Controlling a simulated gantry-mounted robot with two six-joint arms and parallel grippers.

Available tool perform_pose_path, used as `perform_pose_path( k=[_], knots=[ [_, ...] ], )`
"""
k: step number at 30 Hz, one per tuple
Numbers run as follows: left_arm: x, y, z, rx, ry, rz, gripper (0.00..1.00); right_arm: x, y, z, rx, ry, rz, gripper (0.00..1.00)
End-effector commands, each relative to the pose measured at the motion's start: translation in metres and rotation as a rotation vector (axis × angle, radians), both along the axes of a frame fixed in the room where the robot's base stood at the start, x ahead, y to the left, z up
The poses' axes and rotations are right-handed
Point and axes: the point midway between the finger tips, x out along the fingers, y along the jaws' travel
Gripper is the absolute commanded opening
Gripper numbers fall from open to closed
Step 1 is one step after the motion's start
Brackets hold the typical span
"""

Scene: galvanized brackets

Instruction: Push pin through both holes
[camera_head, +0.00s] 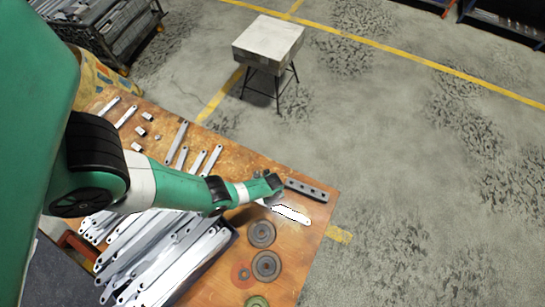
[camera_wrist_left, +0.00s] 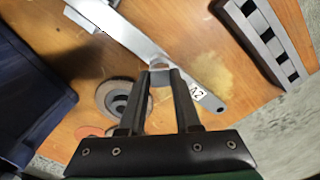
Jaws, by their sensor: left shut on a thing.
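My left gripper (camera_head: 270,199) is over the right part of the wooden table. In the left wrist view its fingers (camera_wrist_left: 160,76) are closed around a small grey metal piece (camera_wrist_left: 158,80), mostly hidden by them; I cannot tell if it is the pin. A flat galvanized bracket (camera_wrist_left: 206,92) marked A2 lies just beyond the fingertips; its bright end also shows in the head view (camera_head: 291,214). I cannot tell whether the held piece touches it. Whether two holes line up is hidden. My right gripper is not in view.
A dark bar with several square openings (camera_head: 306,190) lies near the table's right edge. Round discs (camera_head: 266,265) lie in front. A bin of long brackets (camera_head: 165,255) stands to the left. Small metal pieces (camera_head: 137,146) and strips lie at the back.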

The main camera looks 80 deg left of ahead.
Motion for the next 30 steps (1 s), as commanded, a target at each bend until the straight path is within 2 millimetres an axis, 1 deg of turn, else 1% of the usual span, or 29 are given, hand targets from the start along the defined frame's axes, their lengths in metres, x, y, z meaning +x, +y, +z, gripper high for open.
perform_pose_path(
  k=[22, 30],
  knots=[
    [0.0, 0.0, -0.02, 0.0, 0.0, 0.0, 0.0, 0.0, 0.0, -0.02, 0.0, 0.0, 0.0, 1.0],
    [0.0, 0.0, -0.021, 0.0, 0.0, 0.0, 0.0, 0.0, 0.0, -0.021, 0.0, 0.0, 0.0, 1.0]
  ],
)
